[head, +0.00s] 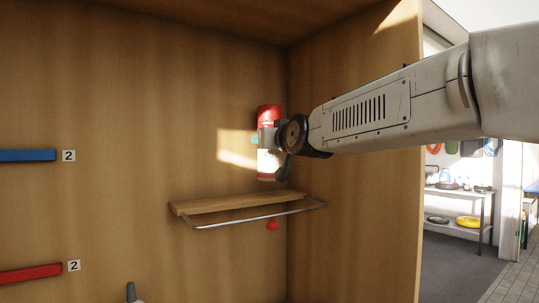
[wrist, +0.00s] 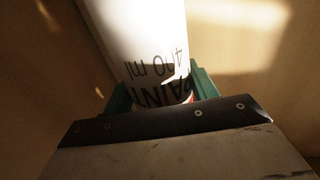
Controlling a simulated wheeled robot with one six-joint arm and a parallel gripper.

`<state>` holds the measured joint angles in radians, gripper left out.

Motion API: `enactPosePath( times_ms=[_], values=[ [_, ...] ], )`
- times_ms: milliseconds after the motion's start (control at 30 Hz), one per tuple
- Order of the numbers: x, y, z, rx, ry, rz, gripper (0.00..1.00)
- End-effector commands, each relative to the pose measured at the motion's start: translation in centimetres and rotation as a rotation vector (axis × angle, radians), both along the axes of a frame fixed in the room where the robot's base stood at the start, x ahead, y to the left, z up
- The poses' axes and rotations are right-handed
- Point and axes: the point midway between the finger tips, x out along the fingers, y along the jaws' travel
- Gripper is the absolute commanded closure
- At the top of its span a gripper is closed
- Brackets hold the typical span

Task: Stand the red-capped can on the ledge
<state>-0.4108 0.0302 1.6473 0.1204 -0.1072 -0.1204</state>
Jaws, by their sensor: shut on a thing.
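The red-capped can (head: 268,113) is upright in the head view, with a red top and a pale body. My gripper (head: 258,139) is shut on it from the right side and partly covers its middle. In the wrist view the white can (wrist: 135,35) shows between the green fingertips (wrist: 160,90), with the dark print "PAINT 400 ml" upside down. The wooden ledge (head: 215,203) is fixed to the back panel below the can. The can's bottom appears a little above the ledge, near its right end; a small gap shows between them.
A metal rail (head: 255,218) runs around the ledge's front. A red knob (head: 272,225) is under it. A wooden side panel (head: 355,150) stands close on the right. Blue (head: 28,155) and red (head: 30,273) bars labelled 2 are on the left. A shelf rack (head: 460,210) is beyond.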

Motion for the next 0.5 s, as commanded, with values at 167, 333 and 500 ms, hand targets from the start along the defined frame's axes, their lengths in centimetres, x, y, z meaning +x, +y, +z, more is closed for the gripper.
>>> enactPosePath(
  times_ms=[167, 333, 500],
  values=[
    [0.9, 0.1, -0.9, -0.001, 0.0, 0.0, 0.76],
    [0.8, 0.1, -3.3, 0.0, -0.001, 0.0, 0.76],
    [0.8, 0.1, -3.4, 0.001, -0.003, 0.0, 0.76]
  ],
)
